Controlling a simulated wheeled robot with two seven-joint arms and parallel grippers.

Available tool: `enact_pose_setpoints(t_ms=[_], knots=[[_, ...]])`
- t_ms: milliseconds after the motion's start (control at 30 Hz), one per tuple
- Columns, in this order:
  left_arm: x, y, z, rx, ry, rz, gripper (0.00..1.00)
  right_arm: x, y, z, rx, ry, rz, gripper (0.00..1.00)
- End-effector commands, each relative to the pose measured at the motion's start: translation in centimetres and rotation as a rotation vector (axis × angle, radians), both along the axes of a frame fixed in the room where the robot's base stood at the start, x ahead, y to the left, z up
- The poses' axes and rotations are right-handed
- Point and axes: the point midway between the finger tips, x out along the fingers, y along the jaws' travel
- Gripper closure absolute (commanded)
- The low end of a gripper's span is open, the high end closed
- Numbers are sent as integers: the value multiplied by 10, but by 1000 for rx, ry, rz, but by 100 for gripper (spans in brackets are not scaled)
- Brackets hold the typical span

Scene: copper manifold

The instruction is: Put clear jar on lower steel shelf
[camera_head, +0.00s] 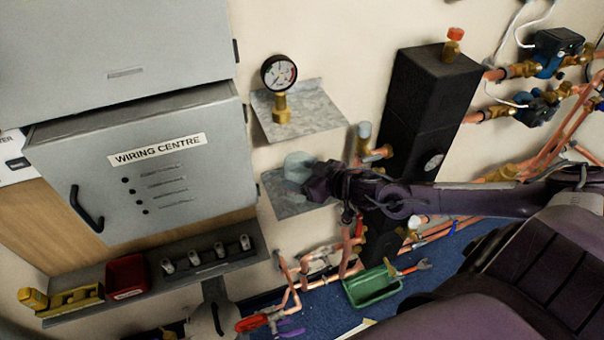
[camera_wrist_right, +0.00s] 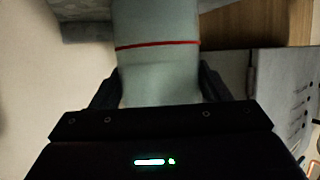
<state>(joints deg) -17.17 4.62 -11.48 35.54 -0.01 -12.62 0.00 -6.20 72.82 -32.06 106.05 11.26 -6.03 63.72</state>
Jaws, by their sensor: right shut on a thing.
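The clear jar (camera_head: 297,167) looks pale grey-green and is at the lower steel shelf (camera_head: 285,207), over the shelf's surface. I cannot tell whether its base touches the shelf. My right gripper (camera_head: 318,180) reaches in from the right and is shut on the jar. In the right wrist view the jar (camera_wrist_right: 157,60) fills the space between the two fingers and has a thin red line around it. The gripper hides part of the jar and shelf in the head view. My left gripper is not in view.
The upper steel shelf (camera_head: 312,114) holds a pressure gauge (camera_head: 279,74) just above the jar. A grey wiring centre cabinet (camera_head: 130,165) stands to the left. A black manifold block (camera_head: 427,110) and copper pipes are to the right. A green tray (camera_head: 372,287) lies below.

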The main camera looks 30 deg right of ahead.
Motion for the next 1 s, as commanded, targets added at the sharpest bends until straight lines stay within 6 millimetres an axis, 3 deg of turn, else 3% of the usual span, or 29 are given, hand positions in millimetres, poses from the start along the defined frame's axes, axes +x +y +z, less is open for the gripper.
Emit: enact_pose_setpoints(t_ms=[33,67,200,600,1000], knots=[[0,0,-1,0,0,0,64,0,0,-1,1,-2,0,66],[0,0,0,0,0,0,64,0,0,-2,1,0,0,28],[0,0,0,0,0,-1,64,0,0,-2,0,0,0,9],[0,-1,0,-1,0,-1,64,-4,-2,2,-4,1,0,8],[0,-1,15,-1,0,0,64,-58,-17,26,-7,8,4,8]])
